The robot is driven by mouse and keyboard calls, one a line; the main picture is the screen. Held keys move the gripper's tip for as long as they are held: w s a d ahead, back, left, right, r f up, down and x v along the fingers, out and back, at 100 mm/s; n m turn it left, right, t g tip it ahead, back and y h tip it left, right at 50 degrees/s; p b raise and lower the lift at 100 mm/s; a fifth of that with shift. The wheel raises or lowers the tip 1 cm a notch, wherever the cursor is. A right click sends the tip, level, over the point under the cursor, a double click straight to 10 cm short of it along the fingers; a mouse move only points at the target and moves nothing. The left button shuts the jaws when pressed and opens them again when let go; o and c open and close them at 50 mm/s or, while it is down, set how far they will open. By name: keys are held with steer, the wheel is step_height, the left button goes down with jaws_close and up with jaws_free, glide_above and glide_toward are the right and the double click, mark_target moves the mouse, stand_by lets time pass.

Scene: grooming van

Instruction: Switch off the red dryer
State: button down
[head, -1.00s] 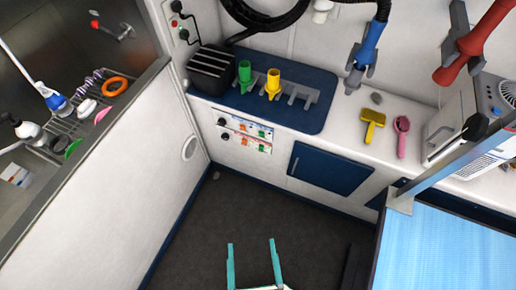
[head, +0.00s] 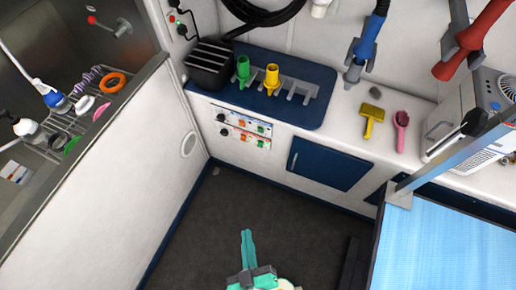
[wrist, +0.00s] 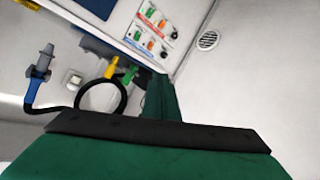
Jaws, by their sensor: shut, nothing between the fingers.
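The red dryer (head: 475,40) hangs in a holder at the upper right of the head view. Two control panels sit on the counter front, a blue-lettered upper one (head: 243,120) and a red-lettered lower one (head: 244,136). Each has a dark knob at left, plus green and orange switches; their positions are too small to read. The panels also show in the wrist view at the top (wrist: 155,22). My gripper (head: 246,233) is shut and empty, above the dark floor, low in the head view and apart from the panels.
A blue dryer (head: 364,47) hangs left of the red one. Green (head: 243,70) and yellow (head: 272,80) nozzles stand in a rack on the counter. A blue-topped table (head: 440,245) is at lower right, a white tub wall (head: 120,180) at left. Floor between is clear.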

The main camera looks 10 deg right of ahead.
steer(key=w+f+n+g+h, duration=0.1)
steer(key=w+f+n+g, duration=0.2)
steer(key=w+f+n, duration=1.3)
steer(key=w+d+f+n+g+h, duration=0.1)
steer(key=w+n+h, duration=0.3)
steer(key=w+n, duration=0.5)
steer(key=shift+w+d+f+g, duration=0.3)
steer(key=shift+w+d+g, duration=0.3)
steer(key=shift+w, duration=3.4)
steer(key=shift+d, duration=0.1)
steer(key=shift+w, duration=0.1)
